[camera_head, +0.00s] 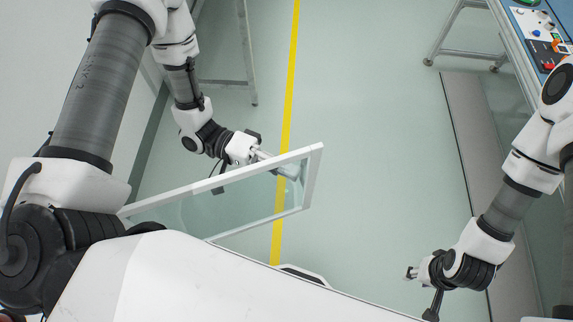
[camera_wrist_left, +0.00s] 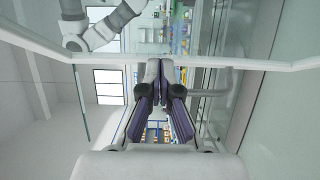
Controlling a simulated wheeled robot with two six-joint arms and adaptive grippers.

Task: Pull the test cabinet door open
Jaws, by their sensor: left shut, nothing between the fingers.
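The test cabinet door (camera_head: 313,178) is a clear panel in a white frame, swung out across the lower left of the head view. Its frame also crosses the left wrist view (camera_wrist_left: 270,65). My left gripper (camera_head: 284,168) is at the free-end side of the door, partly seen through the clear panel. In the left wrist view its fingers (camera_wrist_left: 159,78) are together and hold nothing. A grey curved bar (camera_wrist_left: 218,92), possibly the door handle, lies just right of the fingers; contact is unclear. My right gripper (camera_head: 411,273) is at the lower right, away from the door, too small to read.
A blue-topped workbench (camera_head: 530,45) with small parts stands at the upper right. A metal stand (camera_head: 248,70) is at the upper left. A yellow line (camera_head: 288,90) runs along the green floor, which is clear between my arms.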

